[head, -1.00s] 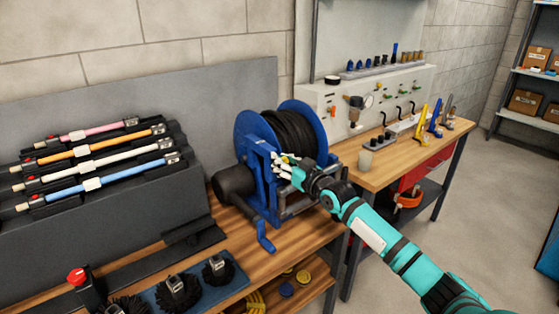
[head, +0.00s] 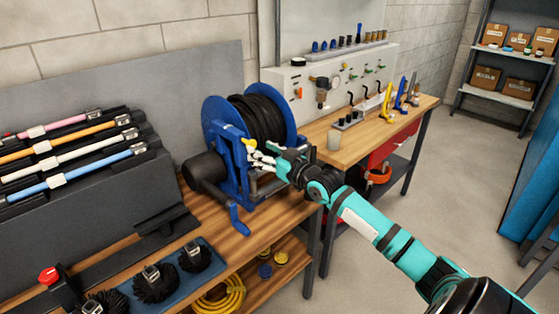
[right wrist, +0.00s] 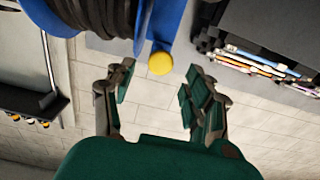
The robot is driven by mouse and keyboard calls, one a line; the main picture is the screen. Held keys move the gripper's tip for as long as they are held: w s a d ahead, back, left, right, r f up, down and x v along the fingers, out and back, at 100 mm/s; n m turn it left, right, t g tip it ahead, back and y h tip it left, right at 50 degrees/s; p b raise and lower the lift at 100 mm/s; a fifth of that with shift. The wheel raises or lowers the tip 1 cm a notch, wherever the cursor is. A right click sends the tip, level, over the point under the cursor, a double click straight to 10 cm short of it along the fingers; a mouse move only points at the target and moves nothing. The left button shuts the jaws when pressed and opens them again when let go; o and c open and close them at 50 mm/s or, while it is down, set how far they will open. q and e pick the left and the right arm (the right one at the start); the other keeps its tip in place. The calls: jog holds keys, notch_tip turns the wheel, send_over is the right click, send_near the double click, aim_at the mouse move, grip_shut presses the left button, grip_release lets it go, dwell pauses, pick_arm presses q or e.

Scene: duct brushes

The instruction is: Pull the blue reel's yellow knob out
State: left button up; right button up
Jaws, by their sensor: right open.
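The blue reel (head: 214,130), wound with dark hose, stands on the wooden bench in the head view. Its yellow knob (head: 249,143) is on the near side of the blue frame. In the right wrist view the round yellow knob (right wrist: 160,63) shows end-on, beside the blue arm. My right gripper (head: 257,160) is just below and right of the knob in the head view. In the right wrist view the right gripper (right wrist: 158,88) is open and empty, its fingers apart on either side below the knob. I cannot tell how far out the knob sits. My left gripper is not in view.
A blue crank (head: 238,218) hangs at the reel's front. Black round brushes (head: 155,283) lie on a blue mat at the bench front. Coloured rods (head: 75,160) rest on a dark rack at left. A second bench (head: 350,150) with tools stands behind right.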

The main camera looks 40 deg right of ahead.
jog(key=s, duration=0.7)
jog(key=shift+s+d, duration=0.2)
jog(key=shift+d, duration=0.1)
jog(key=s+d+f+m+g+h, duration=0.1)
jog(key=d+f+g, duration=0.1)
jog(key=f, duration=0.9)
jog(key=s+d+f+m+g+h, duration=0.1)
jog(key=s+d+f+g+h, duration=0.15)
jog(key=f, duration=0.75)
jog(key=s+a+f+g, duration=0.2)
jog(key=s+f, duration=0.3)
jog(key=f, duration=0.6)
jog(key=s+a+f+g, duration=0.15)
jog(key=s+f, duration=0.45)
jog(key=f, duration=0.6)
jog(key=s+a+f+n+g+y, duration=0.1)
jog(key=s+a+f+g, duration=0.2)
jog(key=s+a+f, duration=0.35)
jog(key=s+a+f+g, duration=0.2)
jog(key=s+a+f, duration=0.2)
jog(key=s+f, duration=0.6)
jog(key=s+a+f+n+g, duration=0.1)
jog(key=s+a+f+g, duration=0.1)
jog(key=s+a, duration=0.3)
jog(key=s+a+f+n+g+y, duration=0.1)
jog(key=s+a+f, duration=0.3)
jog(key=s, duration=0.8)
jog(key=shift+s+a+n+g, duration=0.15)
jog(key=shift+a+n+g, duration=0.3)
jog(key=shift+a, duration=0.5)
